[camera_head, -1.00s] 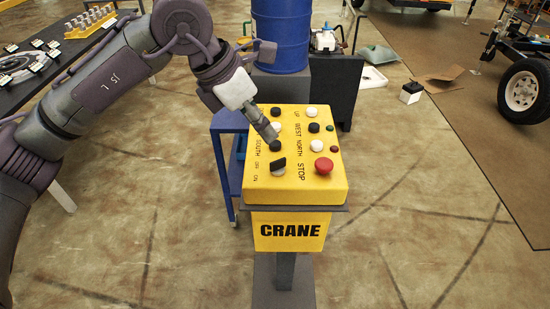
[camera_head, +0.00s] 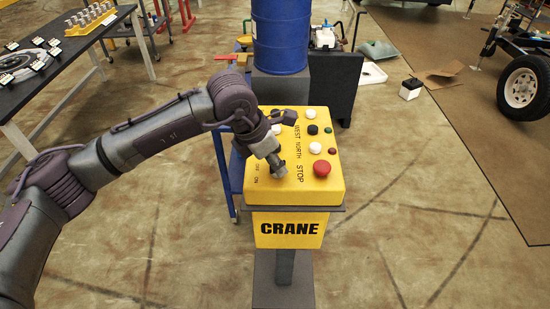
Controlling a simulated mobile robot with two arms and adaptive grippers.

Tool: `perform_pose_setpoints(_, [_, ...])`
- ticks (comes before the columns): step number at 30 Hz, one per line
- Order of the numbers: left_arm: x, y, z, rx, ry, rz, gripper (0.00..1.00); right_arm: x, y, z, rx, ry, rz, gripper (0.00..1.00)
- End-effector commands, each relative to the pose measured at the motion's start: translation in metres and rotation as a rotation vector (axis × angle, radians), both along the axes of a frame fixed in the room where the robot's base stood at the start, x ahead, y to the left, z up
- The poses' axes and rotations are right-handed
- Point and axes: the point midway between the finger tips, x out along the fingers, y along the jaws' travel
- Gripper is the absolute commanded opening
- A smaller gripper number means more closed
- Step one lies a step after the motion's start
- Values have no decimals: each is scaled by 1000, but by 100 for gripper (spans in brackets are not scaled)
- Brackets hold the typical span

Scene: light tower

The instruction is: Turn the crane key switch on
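The yellow crane control box (camera_head: 258,198) stands on a post in the middle of the head view, with "CRANE" on its front plate. The key switch, by the OFF and ON labels at the box's near left, is hidden behind my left gripper (camera_head: 278,168). The gripper reaches down from the upper left, its fingertips at the switch. Whether they touch or grip the knob, I cannot tell. The red STOP button (camera_head: 322,168) is just right of the fingertips. My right gripper is not in view.
Black and white push buttons, such as a white one (camera_head: 315,148), fill the box's upper part. A blue drum (camera_head: 281,38) stands behind it. A dark table (camera_head: 75,48) is at the upper left, a wheeled trailer (camera_head: 522,85) at the right. The floor in front is clear.

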Motion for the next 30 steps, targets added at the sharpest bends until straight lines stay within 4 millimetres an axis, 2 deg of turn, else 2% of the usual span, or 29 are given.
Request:
perform_pose_setpoints(9, [0,-1,-3,-1,0,0,33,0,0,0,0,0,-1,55])
perform_pose_setpoints(15, [0,-1,-2,-1,0,0,0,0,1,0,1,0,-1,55])
perform_pose_setpoints(23, [1,-1,-3,-1,0,-1,0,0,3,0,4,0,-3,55])
perform_pose_setpoints(30, [2,0,-5,0,-1,-53,0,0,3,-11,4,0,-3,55])
